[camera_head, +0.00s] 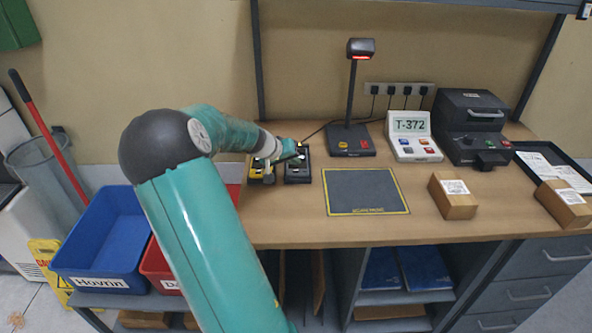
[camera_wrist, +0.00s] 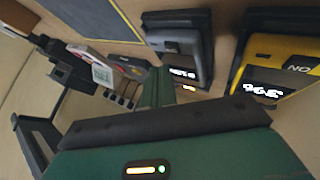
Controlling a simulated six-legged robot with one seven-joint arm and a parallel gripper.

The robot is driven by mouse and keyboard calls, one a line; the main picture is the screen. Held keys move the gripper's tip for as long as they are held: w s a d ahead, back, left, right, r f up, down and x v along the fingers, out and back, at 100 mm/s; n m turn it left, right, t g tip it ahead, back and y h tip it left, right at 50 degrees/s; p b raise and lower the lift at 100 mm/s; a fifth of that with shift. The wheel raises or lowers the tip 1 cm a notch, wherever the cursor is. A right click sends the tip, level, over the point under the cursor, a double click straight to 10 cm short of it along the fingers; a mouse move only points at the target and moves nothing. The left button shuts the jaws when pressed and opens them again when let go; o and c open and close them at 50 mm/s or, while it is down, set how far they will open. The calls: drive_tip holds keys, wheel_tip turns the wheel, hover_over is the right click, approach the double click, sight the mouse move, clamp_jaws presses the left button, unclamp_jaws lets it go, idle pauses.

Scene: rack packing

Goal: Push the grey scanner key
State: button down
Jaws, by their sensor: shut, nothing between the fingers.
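The grey scanner (camera_head: 297,172) lies in a dark cradle on the left part of the bench, right of the yellow scanner (camera_head: 258,172). In the wrist view the grey scanner (camera_wrist: 178,42) shows a small lit display and an orange mark; the yellow scanner (camera_wrist: 278,50) is beside it. My gripper (camera_head: 297,157) is over the far end of the grey scanner and partly covers it. In the wrist view my green gripper fingers (camera_wrist: 160,82) are shut and empty, close beside the grey scanner's display end. I cannot tell whether they touch it. The key itself is not clear.
A dark mat (camera_head: 365,190) lies right of the scanners. Behind it stands a lamp-like scanner stand (camera_head: 351,141) with red and yellow buttons. A white T-372 panel (camera_head: 412,137), a black printer (camera_head: 473,130) and a cardboard box (camera_head: 452,198) are farther right.

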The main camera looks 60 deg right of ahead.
sight(293, 172)
drive_tip(key=shift+r, duration=2.55)
